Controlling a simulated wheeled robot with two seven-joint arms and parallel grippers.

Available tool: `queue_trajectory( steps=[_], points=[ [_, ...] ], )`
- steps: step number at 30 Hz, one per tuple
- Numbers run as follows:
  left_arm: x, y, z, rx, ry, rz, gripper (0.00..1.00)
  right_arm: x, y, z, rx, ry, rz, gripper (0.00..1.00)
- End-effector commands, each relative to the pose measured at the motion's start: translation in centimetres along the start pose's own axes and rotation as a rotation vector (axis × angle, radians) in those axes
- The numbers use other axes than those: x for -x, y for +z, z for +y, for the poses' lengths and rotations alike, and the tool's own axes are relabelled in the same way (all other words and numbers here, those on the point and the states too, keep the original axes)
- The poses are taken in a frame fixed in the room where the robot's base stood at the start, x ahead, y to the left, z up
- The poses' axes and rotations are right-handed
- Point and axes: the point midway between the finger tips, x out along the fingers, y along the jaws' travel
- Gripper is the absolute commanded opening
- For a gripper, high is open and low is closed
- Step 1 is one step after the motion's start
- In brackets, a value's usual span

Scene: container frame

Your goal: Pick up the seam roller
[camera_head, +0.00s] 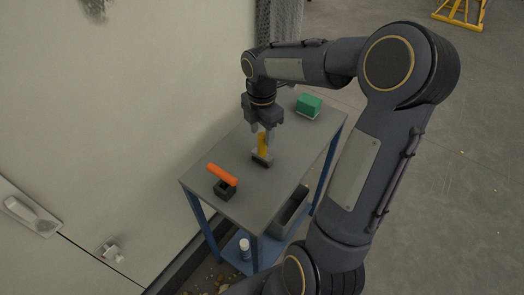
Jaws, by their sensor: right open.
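A tool with an upright yellow handle (263,146) and a wide dark head stands on the grey table top (235,155). My right gripper (261,131) points down over the yellow-handled tool. Its open fingers are at the top of the yellow handle, one on each side; contact cannot be made out. My left gripper is not in view.
A green block (309,105) sits at the table's far end. A lower shelf holds a grey tray (291,213) and a white bottle (245,249). A pale wall (120,110) runs along the table's left side. Table space between the tools and the green block is clear.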

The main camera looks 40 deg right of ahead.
Motion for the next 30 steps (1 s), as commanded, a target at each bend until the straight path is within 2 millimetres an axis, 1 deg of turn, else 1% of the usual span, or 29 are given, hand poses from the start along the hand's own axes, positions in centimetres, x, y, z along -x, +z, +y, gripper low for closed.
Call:
queue_trajectory(
  steps=[6, 9, 12, 18, 19, 27, 30],
  points=[
    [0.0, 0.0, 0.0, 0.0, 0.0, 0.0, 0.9, -3.2, -0.4, -0.9, -0.001, -0.004, 0.002, 0.48],
    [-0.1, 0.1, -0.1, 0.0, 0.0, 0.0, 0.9, -4.4, -0.3, -0.8, -0.002, -0.002, 0.0, 0.48],
    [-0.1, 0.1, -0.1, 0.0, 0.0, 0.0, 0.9, -5.0, -0.3, -0.7, -0.002, 0.0, 0.001, 0.48],
    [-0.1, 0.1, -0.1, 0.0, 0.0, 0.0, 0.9, -5.0, -0.3, -0.7, -0.003, 0.001, 0.0, 0.48],
    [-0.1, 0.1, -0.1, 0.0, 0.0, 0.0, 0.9, -5.0, -0.3, -0.7, -0.003, 0.001, 0.0, 0.47],
    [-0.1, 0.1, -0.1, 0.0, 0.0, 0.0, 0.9, -5.0, -0.3, -0.7, -0.003, 0.001, 0.0, 0.12],
    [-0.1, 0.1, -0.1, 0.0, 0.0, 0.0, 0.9, -5.0, -0.3, -0.7, -0.003, 0.002, 0.0, 0.0]
  ],
)
